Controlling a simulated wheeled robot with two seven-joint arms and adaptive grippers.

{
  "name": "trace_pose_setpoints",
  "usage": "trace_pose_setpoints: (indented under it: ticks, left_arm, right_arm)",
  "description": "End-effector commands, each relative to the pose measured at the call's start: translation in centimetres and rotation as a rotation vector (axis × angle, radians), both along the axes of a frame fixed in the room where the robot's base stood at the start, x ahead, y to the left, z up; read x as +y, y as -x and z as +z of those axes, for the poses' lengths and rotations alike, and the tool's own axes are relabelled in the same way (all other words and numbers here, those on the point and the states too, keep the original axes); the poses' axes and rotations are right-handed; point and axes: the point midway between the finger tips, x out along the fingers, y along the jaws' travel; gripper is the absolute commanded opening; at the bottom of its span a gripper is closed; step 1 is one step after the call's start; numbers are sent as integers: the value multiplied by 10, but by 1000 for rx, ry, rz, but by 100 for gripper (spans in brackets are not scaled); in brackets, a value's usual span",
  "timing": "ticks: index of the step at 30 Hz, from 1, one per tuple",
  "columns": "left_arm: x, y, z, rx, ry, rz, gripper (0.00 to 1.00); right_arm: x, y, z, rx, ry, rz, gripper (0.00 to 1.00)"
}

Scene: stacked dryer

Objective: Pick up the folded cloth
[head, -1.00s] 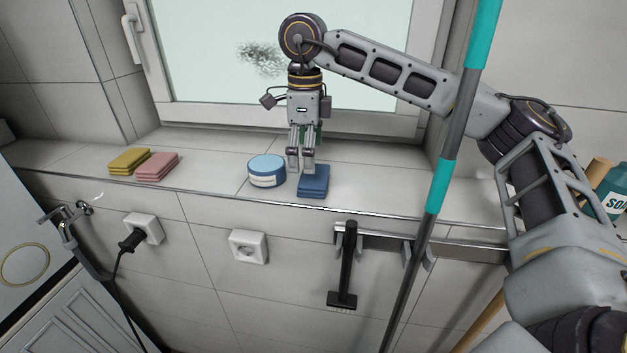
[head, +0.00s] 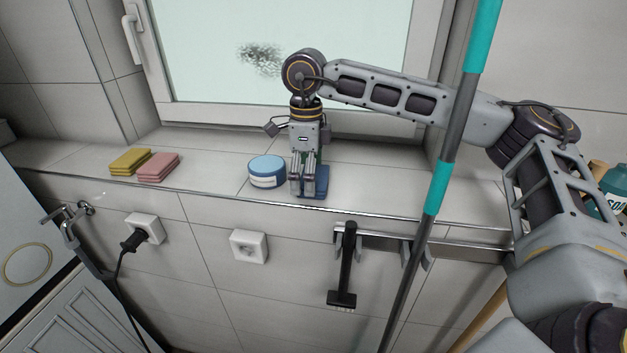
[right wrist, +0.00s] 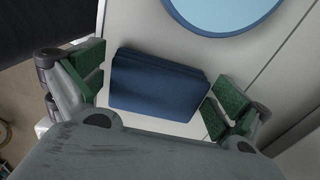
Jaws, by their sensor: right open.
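The folded cloth is a dark blue stack on the window ledge; its right part shows in the head view (head: 321,181) beside my gripper. My right gripper (head: 302,190) points down at the cloth and hides its left part. In the right wrist view the cloth (right wrist: 157,83) lies between the green finger pads of the open right gripper (right wrist: 160,95). A gap shows between the right pads and the cloth; the left pads are close to its left edge, and contact cannot be told. My left gripper is not in view.
A round blue and white tin (head: 267,171) stands just left of the gripper. Yellow (head: 130,161) and pink (head: 158,166) cloths lie further left on the ledge (head: 210,180). A teal and grey pole (head: 433,190) crosses in front of my right arm. A black brush (head: 345,265) hangs below.

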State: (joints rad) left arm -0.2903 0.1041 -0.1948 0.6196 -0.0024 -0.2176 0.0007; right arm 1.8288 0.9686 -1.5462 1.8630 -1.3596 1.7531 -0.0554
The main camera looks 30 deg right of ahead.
Motion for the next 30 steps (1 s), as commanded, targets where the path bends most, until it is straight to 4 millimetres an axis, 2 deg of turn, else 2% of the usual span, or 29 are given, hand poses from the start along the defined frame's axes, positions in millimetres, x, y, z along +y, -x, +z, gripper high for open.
trace_pose_setpoints:
  ticks: [10, 17, 30]
  left_arm:
    - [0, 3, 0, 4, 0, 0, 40]
    - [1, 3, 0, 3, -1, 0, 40]
    - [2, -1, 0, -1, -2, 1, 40]
  right_arm:
    - [0, 0, 0, 1, 1, 0, 99]
    - [0, 0, 0, 1, 1, 0, 70]
    - [0, 0, 4, 0, 1, 0, 70]
